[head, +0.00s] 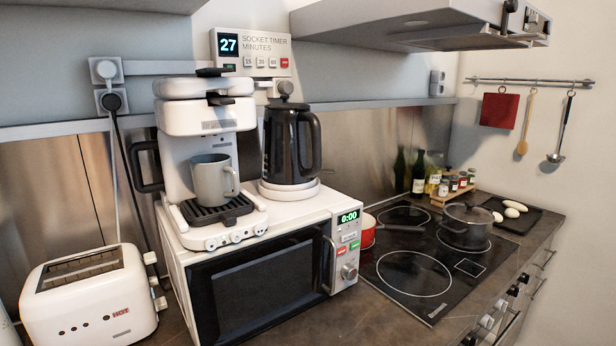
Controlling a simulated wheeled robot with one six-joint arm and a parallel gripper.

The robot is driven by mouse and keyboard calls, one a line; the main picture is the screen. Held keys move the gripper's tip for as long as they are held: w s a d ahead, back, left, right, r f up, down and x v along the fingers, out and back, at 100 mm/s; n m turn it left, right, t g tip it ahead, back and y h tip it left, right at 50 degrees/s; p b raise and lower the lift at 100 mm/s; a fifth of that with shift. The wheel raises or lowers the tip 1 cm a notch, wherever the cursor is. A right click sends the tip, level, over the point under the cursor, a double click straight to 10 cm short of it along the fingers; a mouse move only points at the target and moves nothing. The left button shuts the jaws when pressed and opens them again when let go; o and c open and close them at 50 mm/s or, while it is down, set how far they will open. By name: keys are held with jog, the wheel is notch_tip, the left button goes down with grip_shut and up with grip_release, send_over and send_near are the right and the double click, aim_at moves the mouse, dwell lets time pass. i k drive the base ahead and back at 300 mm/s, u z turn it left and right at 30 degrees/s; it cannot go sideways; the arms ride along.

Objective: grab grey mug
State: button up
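A grey mug (212,178) stands upright on the black drip grate (215,208) of a white coffee machine (205,118). Its handle points to the right. My gripper does not show in the head view.
A black kettle (291,146) on a white base stands just right of the coffee machine. A white toaster (92,296) is at the lower left. A cooktop (432,262) with a lidded pot (466,224) is at the right. A range hood (430,24) hangs above.

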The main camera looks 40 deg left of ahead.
aim_at(212, 175)
jog(key=z, duration=0.15)
jog(key=k, duration=0.55)
jog(key=u, duration=1.05)
jog(key=i, duration=0.5)
